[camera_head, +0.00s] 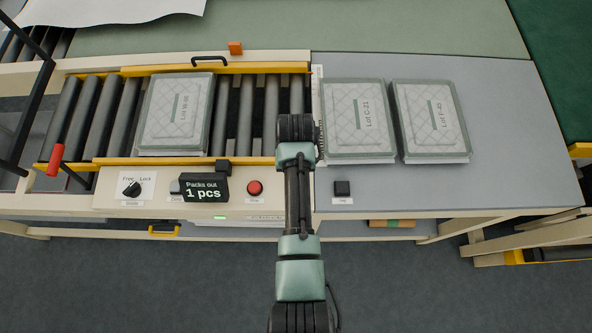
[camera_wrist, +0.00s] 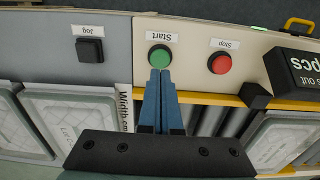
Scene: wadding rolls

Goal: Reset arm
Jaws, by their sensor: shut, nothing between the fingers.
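My gripper (camera_wrist: 159,74) is shut and empty in the wrist view. Its two blue fingers lie together, with their tips just at the lower edge of the green Start button (camera_wrist: 159,57) in the picture. I cannot tell whether they touch it. In the head view my arm (camera_head: 299,200) reaches up from the bottom edge over the front of the bench. It hides the Start button, and the fingers cannot be made out there.
A wrapped pack (camera_head: 176,114) lies on the rollers; packs C-21 (camera_head: 358,121) and another (camera_head: 432,121) lie on the grey table (camera_head: 500,110). Along the front are the mode knob (camera_head: 131,189), counter "1 pcs" (camera_head: 205,189), red Stop button (camera_head: 254,188) and black Jog button (camera_head: 342,188).

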